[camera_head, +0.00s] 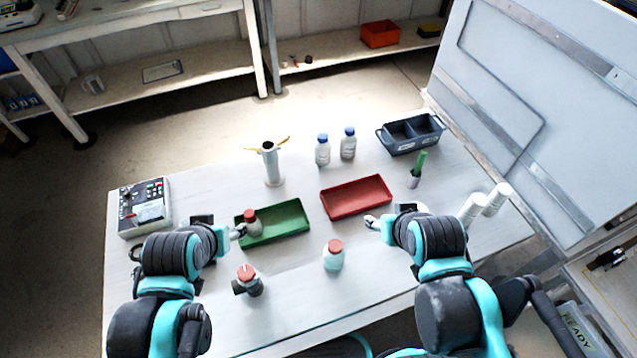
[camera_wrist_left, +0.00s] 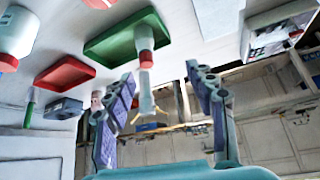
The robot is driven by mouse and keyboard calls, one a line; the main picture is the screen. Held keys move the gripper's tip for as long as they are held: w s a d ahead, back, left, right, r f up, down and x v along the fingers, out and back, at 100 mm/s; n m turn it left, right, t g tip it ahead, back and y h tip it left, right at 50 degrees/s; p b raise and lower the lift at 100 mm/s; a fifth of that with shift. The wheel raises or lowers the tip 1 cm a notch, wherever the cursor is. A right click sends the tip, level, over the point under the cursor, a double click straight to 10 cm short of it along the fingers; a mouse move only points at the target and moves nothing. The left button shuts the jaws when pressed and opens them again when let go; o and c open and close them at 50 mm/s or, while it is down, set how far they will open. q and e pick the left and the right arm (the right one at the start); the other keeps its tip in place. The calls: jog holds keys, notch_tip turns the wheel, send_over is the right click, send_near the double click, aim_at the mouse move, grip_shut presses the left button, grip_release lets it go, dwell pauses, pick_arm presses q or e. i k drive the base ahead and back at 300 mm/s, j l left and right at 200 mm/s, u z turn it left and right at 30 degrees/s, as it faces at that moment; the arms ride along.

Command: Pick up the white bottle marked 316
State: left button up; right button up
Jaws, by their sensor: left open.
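No marking 316 is legible on any bottle. A white bottle with a red cap (camera_head: 333,258) stands on the table at front centre; it also shows in the left wrist view (camera_wrist_left: 18,32). A second red-capped bottle (camera_head: 251,224) stands in the green tray (camera_head: 290,231); it also shows in the left wrist view (camera_wrist_left: 144,38). A third red-capped bottle (camera_head: 250,283) stands at front left in a dark holder or beside a dark part. My left gripper (camera_wrist_left: 162,82) is open and empty, beside the green tray. My right gripper (camera_head: 372,222) is beside the red tray; its opening is unclear.
A red tray (camera_head: 355,203) lies mid-table. Behind are two blue-capped bottles (camera_head: 322,152), a grey cylinder (camera_head: 272,168) and a blue-grey bin (camera_head: 397,148). A control box (camera_head: 144,208) sits far left; white cylinders (camera_head: 472,209) stand at right. Bare table lies between the front bottles.

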aim_at(333, 264)
jog(key=l+u, duration=0.15)
jog(key=l, duration=0.25)
jog(key=k+l+u, duration=0.15)
jog(key=l, duration=0.25)
jog(key=k+l+u, duration=0.15)
jog(key=l, duration=0.25)
jog(key=l+u, duration=0.15)
jog(key=l, duration=0.25)
jog(key=k, duration=0.05)
